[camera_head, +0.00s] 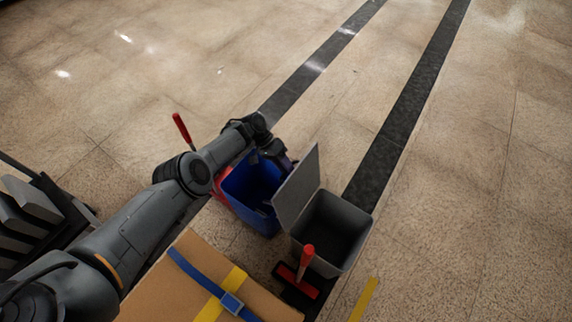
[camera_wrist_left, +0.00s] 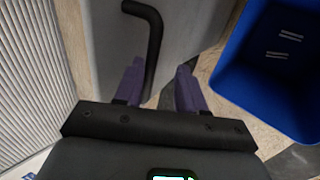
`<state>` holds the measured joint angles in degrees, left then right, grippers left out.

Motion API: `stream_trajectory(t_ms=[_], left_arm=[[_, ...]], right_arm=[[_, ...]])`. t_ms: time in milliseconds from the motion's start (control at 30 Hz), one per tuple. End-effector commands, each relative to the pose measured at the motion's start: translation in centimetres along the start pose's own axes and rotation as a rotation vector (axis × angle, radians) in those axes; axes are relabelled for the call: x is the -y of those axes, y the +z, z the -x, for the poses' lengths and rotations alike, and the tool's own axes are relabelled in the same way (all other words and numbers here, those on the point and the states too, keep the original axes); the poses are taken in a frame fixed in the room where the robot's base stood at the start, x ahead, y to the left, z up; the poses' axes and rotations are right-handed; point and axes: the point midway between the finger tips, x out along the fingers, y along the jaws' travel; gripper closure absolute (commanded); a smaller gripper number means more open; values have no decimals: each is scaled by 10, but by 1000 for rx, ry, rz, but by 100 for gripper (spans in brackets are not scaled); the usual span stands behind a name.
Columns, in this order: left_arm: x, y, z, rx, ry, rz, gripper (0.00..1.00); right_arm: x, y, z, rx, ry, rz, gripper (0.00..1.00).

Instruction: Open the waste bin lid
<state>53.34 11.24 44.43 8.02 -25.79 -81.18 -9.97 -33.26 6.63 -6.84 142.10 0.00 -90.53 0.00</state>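The grey waste bin (camera_head: 335,225) stands right of the blue bin, and its dark inside shows from above. Its grey lid (camera_head: 298,187) is raised on the bin's left side, standing steeply. My left gripper (camera_head: 275,151) is at the lid's upper left, partly hidden by its own arm. In the left wrist view, its two purple fingers (camera_wrist_left: 160,70) are apart, with the lid's black bar handle (camera_wrist_left: 155,45) between them. A gap shows between the handle and the right finger. The lid also fills the upper middle of that view (camera_wrist_left: 112,60). My right gripper is not in view.
A blue bin (camera_head: 250,186) stands close beside the grey bin. A red-handled tool (camera_head: 305,262) is at the grey bin's front. A brown box (camera_head: 190,255) with blue and yellow straps lies in front. A red handle (camera_head: 182,129) stands behind my arm. The floor on the right is clear.

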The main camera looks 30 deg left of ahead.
Motion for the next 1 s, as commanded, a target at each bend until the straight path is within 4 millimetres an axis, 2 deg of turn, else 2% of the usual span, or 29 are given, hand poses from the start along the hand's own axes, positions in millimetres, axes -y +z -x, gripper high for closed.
stream_trajectory(t_ms=[300,467,800,1000], left_arm=[[-3,-2,2,-2,1,-5,62],[-4,-2,13,-4,1,-5,62],[-4,-2,69,-4,0,-4,62],[-2,-1,96,-2,1,-3,62]], right_arm=[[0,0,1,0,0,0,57],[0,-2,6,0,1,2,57],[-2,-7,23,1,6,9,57],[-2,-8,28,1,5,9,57]])
